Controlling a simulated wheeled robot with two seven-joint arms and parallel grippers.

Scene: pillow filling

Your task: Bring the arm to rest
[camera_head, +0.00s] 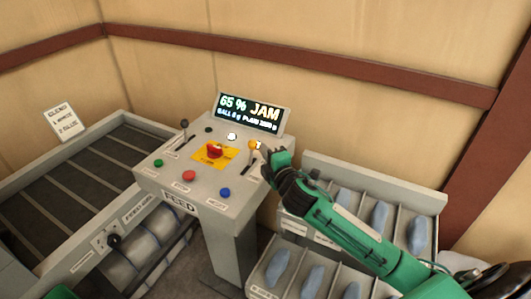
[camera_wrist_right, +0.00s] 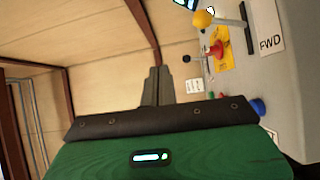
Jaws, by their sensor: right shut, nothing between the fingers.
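My right arm (camera_head: 345,225), green with black parts, reaches in from the lower right. Its black right gripper (camera_head: 268,157) is by the right edge of the grey control console, close to a yellow-knobbed lever (camera_head: 254,145). In the right wrist view the gripper's fingers (camera_wrist_right: 158,87) are together and empty. The yellow knob (camera_wrist_right: 203,18) there stands apart from the fingers, up and to the right. From the head view I cannot tell whether the gripper touches the console.
The console (camera_head: 160,185) has a red button on a yellow plate (camera_head: 214,152), coloured buttons and a display (camera_head: 249,113) reading "65 % JAM". A conveyor (camera_head: 75,160) stands left. A divided rack (camera_head: 425,197) with blue-grey pieces lies under and beside my right arm.

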